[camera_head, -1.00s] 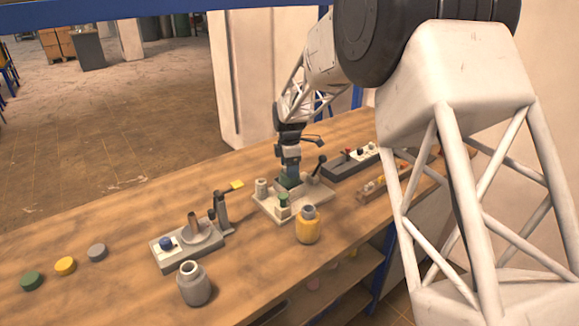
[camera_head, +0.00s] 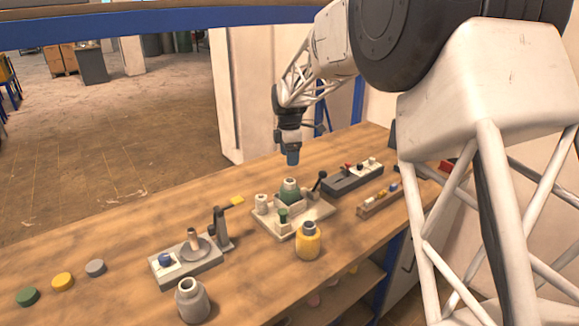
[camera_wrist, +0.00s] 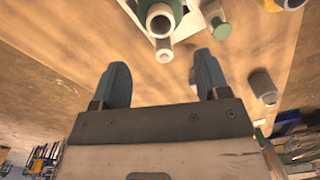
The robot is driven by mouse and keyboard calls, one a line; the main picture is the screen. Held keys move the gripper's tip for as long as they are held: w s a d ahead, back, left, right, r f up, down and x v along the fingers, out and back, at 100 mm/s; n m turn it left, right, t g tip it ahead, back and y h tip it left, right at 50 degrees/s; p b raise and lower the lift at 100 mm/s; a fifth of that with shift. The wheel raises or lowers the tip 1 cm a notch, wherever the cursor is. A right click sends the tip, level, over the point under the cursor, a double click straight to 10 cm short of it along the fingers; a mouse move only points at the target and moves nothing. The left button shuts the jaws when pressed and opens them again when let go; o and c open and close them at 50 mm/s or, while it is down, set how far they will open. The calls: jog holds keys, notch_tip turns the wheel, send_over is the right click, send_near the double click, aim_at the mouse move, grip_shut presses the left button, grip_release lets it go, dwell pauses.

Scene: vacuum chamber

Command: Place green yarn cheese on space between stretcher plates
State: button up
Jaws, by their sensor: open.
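The green yarn cheese (camera_head: 289,193), a green cylinder with a pale top, stands upright on the beige stretcher fixture (camera_head: 264,224), between the fixture's upright parts. Whether it touches the plates cannot be told. My gripper (camera_head: 292,158) is above it, apart from it, open and empty. In the wrist view, the open fingers of my gripper (camera_wrist: 162,78) point toward the fixture. The cheese (camera_wrist: 153,20) shows there at the top edge, partly cut off, with a hole in its pale end.
A pale cylinder (camera_head: 262,204), a smaller green-topped piece (camera_head: 283,216) and a black lever (camera_head: 318,184) crowd the fixture. A yellow bottle (camera_head: 308,242) stands in front. A grey jar (camera_head: 192,302) and a second device (camera_head: 183,264) are left. A dark box (camera_head: 350,178) is right.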

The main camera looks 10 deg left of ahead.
jog(key=shift+r, duration=1.05)
jog(key=s+d+r+m+t, duration=0.1)
jog(key=s+d+r+m, duration=0.4)
jog(key=s+d, duration=0.5)
jog(key=s+d+r+m, duration=0.4)
jog(key=s+d+m, duration=0.2)
jog(key=s+d, duration=0.45)
jog(key=s+d+f+m, duration=0.2)
jog(key=s+d+m, duration=0.1)
jog(key=s, duration=0.7)
jog(key=s+d+f+m+t, duration=0.1)
jog(key=s+m, duration=0.4)
jog(key=s, duration=0.5)
jog(key=s+d+f+m, duration=0.3)
jog(key=s+d, duration=0.2)
jog(key=s, duration=0.6)
jog(key=shift+f+m+t, duration=0.2)
jog(key=shift+m+t, duration=0.2)
